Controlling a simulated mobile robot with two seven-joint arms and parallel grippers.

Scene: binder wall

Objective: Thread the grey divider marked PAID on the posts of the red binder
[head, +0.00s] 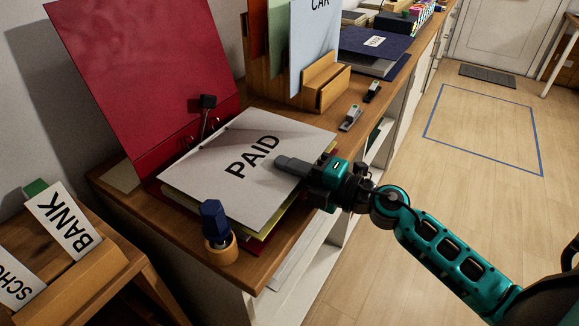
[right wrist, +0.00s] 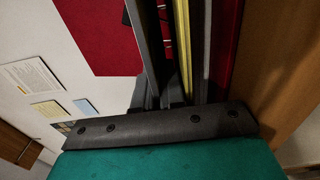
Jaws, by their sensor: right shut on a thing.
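The grey divider marked PAID (head: 228,172) lies nearly flat over the paper stack of the open red binder (head: 140,75). My right gripper (head: 284,163) is shut on the divider's right edge, with one finger on top of the sheet. The binder's cover stands up at the back left, and a black lever (head: 207,102) sticks up at the divider's far edge. In the right wrist view, the fingers, yellow sheets (right wrist: 183,45) and red binder (right wrist: 226,45) show edge-on. My left gripper is not in view.
A blue-handled stamp (head: 215,220) in a wooden holder stands by the binder's near corner. A wooden rack (head: 325,85) with upright dividers, staplers (head: 350,118) and a blue binder (head: 372,45) lie beyond. A lower rack with a BANK card (head: 65,220) stands at left.

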